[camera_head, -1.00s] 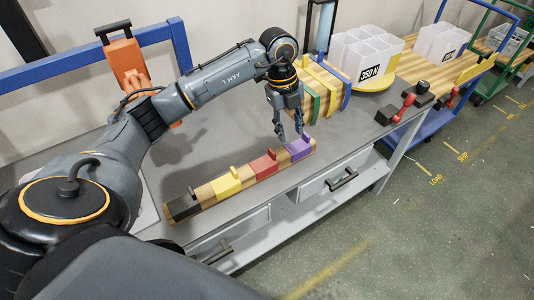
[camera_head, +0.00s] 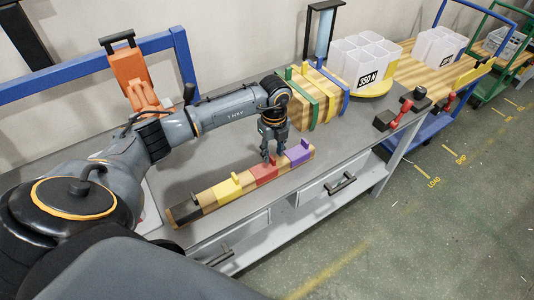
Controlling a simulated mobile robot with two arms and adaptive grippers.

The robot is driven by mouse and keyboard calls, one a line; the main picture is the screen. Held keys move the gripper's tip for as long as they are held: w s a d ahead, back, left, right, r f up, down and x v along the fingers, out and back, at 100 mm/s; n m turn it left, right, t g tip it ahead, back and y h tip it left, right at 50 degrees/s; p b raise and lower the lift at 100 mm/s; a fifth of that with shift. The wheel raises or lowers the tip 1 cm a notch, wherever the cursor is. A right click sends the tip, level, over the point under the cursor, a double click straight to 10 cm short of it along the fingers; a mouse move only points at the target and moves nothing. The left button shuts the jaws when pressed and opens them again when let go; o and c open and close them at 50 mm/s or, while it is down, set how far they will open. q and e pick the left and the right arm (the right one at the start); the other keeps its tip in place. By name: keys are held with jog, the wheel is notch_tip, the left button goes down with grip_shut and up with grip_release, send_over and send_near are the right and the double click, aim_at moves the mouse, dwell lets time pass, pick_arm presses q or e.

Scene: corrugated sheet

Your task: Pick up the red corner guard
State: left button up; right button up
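The red corner guard (camera_head: 263,173) sits on the wooden bar (camera_head: 246,181) on the grey table, between a yellow guard (camera_head: 228,190) and a purple guard (camera_head: 299,153). Its small upright tab is partly hidden by the gripper. My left gripper (camera_head: 275,157) points down right above the red guard, with its fingers at tab height. The fingers look apart; whether they touch the tab cannot be told. My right gripper is not in view.
A black guard (camera_head: 187,213) sits at the bar's near left end. Behind stand a strapped wooden stack (camera_head: 318,97), white containers (camera_head: 362,60) on a yellow round base, and red-and-black clamps (camera_head: 392,116). An orange device (camera_head: 130,78) stands at the back left.

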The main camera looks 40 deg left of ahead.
pick_arm(q)
jog(key=shift+f, duration=1.3)
grip_shut()
jog(key=shift+r, duration=0.1)
